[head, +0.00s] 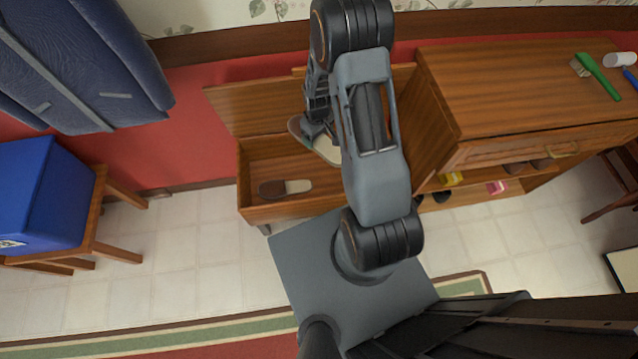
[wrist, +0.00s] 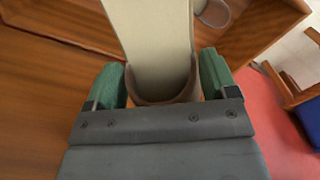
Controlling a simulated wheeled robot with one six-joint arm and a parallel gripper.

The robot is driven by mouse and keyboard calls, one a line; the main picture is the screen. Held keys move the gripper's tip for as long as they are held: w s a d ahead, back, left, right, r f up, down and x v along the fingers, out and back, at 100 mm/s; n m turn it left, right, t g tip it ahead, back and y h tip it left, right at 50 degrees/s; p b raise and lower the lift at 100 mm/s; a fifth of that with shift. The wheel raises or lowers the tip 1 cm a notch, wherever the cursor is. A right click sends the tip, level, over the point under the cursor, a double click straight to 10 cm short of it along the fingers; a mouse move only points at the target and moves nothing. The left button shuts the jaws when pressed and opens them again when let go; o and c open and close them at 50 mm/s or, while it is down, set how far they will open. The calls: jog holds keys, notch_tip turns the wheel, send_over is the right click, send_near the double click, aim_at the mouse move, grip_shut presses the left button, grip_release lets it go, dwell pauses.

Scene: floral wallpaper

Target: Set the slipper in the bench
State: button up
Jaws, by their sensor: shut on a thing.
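The bench (head: 262,213) is a wooden box with its lid (head: 262,105) raised against the wall. One slipper (head: 298,186), brown with a pale sole, lies on the bench's inside floor near the front left. My gripper (head: 318,135) is over the bench interior and shut on another slipper (head: 328,150), brown-edged with a pale insole. In the wrist view the green fingers of my gripper (wrist: 166,88) clasp both sides of this held slipper (wrist: 160,45). My arm hides part of it in the head view, and I cannot tell whether it touches the bench.
A wooden cabinet (head: 480,80) stands right of the bench, with a green brush (head: 598,76) on top and shoes and small items on its lower shelves. A blue box (head: 45,195) sits on a wooden stool at the left. Blue clothing (head: 90,70) hangs at upper left.

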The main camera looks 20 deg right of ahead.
jog(key=shift+s+d+f+n+b, duration=0.5)
jog(key=shift+d+f+n+b, duration=1.95)
jog(key=shift+f, duration=3.4)
jog(key=shift+s+d+f+n+b, duration=0.45)
jog(key=shift+d+f+n+b, duration=0.75)
jog(key=shift+d+f+b, duration=2.7)
jog(key=shift+s+d+f+n+b, duration=0.5)
jog(key=shift+d+f+n+b, duration=1.05)
jog(key=shift+f+b, duration=4.3)
jog(key=shift+n, duration=0.3)
jog(key=f+p, duration=0.3)
jog(key=f, duration=0.1)
jog(key=shift+a+p, duration=0.3)
jog(key=shift+p, duration=0.1)
jog(key=shift+f, duration=0.15)
jog(key=o, duration=0.9)
